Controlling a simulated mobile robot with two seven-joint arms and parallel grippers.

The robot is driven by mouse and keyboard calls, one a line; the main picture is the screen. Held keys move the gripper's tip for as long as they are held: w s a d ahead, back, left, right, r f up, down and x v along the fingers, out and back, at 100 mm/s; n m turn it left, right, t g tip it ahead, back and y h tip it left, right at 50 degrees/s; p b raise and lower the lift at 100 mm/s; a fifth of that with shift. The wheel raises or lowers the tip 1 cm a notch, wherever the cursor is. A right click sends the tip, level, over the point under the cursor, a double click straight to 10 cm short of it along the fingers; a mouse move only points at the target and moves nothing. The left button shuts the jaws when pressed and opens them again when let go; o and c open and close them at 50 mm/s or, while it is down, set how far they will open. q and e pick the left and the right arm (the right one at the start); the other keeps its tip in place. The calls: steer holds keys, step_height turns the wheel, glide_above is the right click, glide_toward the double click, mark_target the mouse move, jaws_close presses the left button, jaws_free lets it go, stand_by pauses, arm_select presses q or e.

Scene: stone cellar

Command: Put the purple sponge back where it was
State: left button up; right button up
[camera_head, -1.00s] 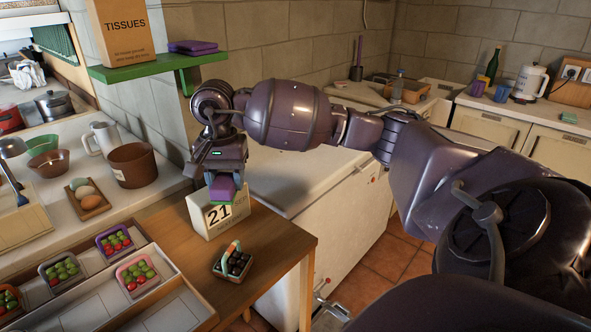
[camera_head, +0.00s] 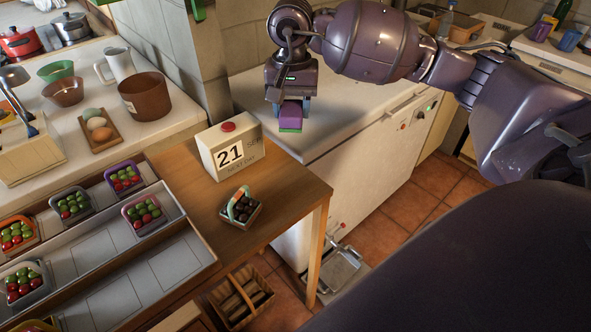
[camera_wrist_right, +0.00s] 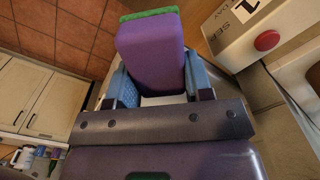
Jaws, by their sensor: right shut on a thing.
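The purple sponge (camera_head: 291,113) has a green scouring layer on one face. My right gripper (camera_head: 290,101) is shut on it and holds it over the white chest top, to the right of the calendar box. In the right wrist view the sponge (camera_wrist_right: 151,52) sits between the two blue finger pads of the gripper (camera_wrist_right: 160,88), its green edge at the far end. My left gripper does not show in the head view.
The calendar box (camera_head: 233,151) with a red button and a small basket (camera_head: 241,207) of dark fruit stand on the wooden table (camera_head: 296,193). Trays with several fruit punnets (camera_head: 72,204) lie left. The white chest top (camera_head: 345,112) is largely clear.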

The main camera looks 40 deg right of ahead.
mark_target(293, 177)
step_height(293, 177, down, 18)
steer(key=shift+d+r+b, duration=0.1)
steer(key=shift+r+b, duration=0.05)
steer(key=shift+b, duration=0.25)
stand_by(0.3)
steer(key=shift+f, duration=0.25)
steer(key=o, duration=0.8)
steer(key=shift+o, duration=0.2)
steer(key=shift+r, duration=0.1)
step_height(293, 177, up, 12)
steer(key=shift+r, duration=0.15)
